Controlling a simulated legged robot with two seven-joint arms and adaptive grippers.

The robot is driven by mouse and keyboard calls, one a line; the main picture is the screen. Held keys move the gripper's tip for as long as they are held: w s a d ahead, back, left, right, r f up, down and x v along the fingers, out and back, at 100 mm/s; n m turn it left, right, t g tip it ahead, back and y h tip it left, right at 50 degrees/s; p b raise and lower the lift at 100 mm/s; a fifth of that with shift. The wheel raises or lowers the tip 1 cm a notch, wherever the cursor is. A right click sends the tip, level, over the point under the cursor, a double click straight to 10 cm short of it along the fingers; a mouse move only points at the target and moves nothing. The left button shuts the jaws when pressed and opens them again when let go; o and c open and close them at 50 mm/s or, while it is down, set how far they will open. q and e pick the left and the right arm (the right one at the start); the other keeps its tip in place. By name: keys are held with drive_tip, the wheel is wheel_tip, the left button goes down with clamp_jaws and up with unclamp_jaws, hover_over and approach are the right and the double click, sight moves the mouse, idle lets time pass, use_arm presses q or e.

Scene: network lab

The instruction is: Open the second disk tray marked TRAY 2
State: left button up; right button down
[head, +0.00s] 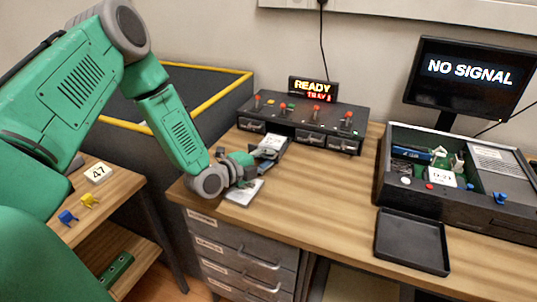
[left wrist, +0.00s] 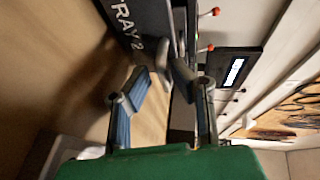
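The black disk unit (head: 305,122) stands at the back of the desk, with a row of trays along its front. One tray (head: 268,150) stands pulled out toward me, with a pale disk in it. Its front reads TRAY 2 (left wrist: 125,25) in the left wrist view. My left gripper (head: 243,168) is at the front end of this tray. In the left wrist view its fingers (left wrist: 170,72) close in from both sides around the grey handle, which they partly hide. The other trays look shut. My right gripper is not in view.
A pale flat item (head: 244,193) lies on the desk below my left gripper. A lit sign (head: 312,90) reading READY stands on the unit. An open case (head: 455,185), a monitor (head: 470,80) and an empty black tray (head: 412,240) are at right. The middle desk is clear.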

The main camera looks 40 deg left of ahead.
use_arm(q)
drive_tip(key=shift+w+f, duration=0.1)
drive_tip(key=shift+w, duration=0.05)
drive_tip(key=shift+s+a, duration=0.1)
drive_tip(key=shift+s, duration=0.1)
drive_tip(key=v, duration=1.1)
drive_tip(key=shift+s, duration=0.25)
